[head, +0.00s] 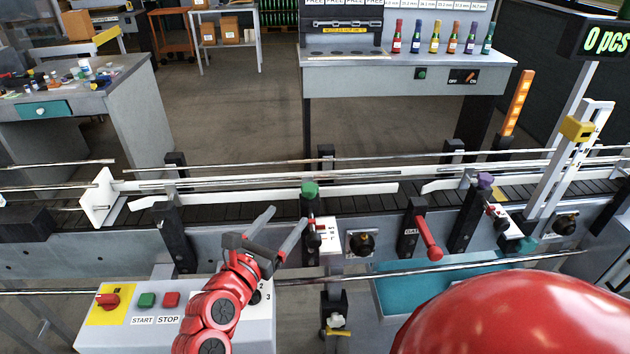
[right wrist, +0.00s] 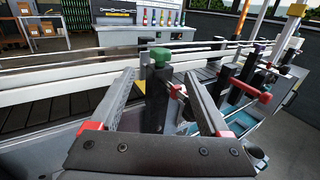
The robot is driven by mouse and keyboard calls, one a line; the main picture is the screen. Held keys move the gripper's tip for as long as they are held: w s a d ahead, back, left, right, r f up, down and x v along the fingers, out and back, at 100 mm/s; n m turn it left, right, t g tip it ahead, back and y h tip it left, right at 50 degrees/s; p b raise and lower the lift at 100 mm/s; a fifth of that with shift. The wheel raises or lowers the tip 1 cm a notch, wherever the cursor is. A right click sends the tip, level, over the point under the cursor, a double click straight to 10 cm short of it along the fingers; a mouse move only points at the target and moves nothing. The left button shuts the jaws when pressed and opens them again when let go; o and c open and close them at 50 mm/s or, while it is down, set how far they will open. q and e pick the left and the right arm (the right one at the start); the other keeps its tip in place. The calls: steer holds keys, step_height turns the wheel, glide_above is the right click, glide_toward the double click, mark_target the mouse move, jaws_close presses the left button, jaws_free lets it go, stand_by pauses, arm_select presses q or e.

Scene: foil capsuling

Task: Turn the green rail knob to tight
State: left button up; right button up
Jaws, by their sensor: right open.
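The green rail knob (head: 310,190) sits on top of a dark upright post at the conveyor's near side, with a small scale plate (head: 330,237) beside the post. My right gripper (head: 286,216) is open and empty, in front of and to the left of the knob in the head view. In the right wrist view the green knob (right wrist: 160,56) shows just beyond and above the open fingertips (right wrist: 158,78), roughly midway between them and not clasped. Whether it is tight or loose cannot be told. My left gripper is not in view.
White guide rails (head: 280,194) run along the conveyor behind the knob. A purple knob (head: 485,181) and a red handle (head: 429,238) stand to the right. A box with START and STOP buttons (head: 171,299) is at lower left. A long metal bar (head: 430,270) crosses in front.

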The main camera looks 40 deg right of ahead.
mark_target(314, 183)
steer(key=p+x, duration=0.4)
steer(key=x, duration=1)
steer(key=shift+s+r, duration=0.1)
steer(key=shift+r, duration=0.05)
steer(key=shift+w+d, duration=0.2)
steer(key=shift+d, duration=0.15)
steer(key=shift+c, duration=0.3)
